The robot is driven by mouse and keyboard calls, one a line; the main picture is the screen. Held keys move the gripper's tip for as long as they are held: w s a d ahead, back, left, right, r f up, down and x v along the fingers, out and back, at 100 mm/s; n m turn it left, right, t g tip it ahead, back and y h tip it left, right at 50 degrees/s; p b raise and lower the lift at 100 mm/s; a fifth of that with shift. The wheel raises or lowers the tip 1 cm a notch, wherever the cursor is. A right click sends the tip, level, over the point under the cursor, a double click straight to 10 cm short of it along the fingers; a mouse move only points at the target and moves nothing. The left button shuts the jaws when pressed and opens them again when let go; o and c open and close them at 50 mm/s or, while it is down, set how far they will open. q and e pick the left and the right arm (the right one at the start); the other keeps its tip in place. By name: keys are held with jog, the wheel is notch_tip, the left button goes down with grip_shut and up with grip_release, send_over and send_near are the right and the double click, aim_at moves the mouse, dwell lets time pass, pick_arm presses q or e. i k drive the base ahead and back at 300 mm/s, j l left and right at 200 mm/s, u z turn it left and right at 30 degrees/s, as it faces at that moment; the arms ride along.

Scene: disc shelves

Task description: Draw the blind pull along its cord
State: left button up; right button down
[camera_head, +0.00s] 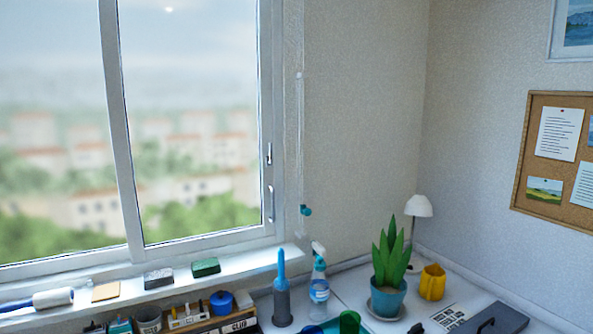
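The blind pull looks to be the small teal knob (306,210) beside the right side of the window frame. A thin pale cord (299,140) runs straight up the wall from near the knob to a small fitting higher up. Neither of my grippers shows in the head view, and nothing is touching the knob or cord.
A spray bottle (319,285) and a grey holder with a blue handle (282,300) stand below the knob. A potted plant (388,298), a yellow pot (432,282) and a lamp (418,206) are to the right. The window sill (225,262) holds several small items.

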aim_at(306, 211)
jog(key=i+j, duration=0.1)
jog(key=i, duration=0.35)
jog(key=i+z, duration=0.15)
jog(key=i, duration=0.3)
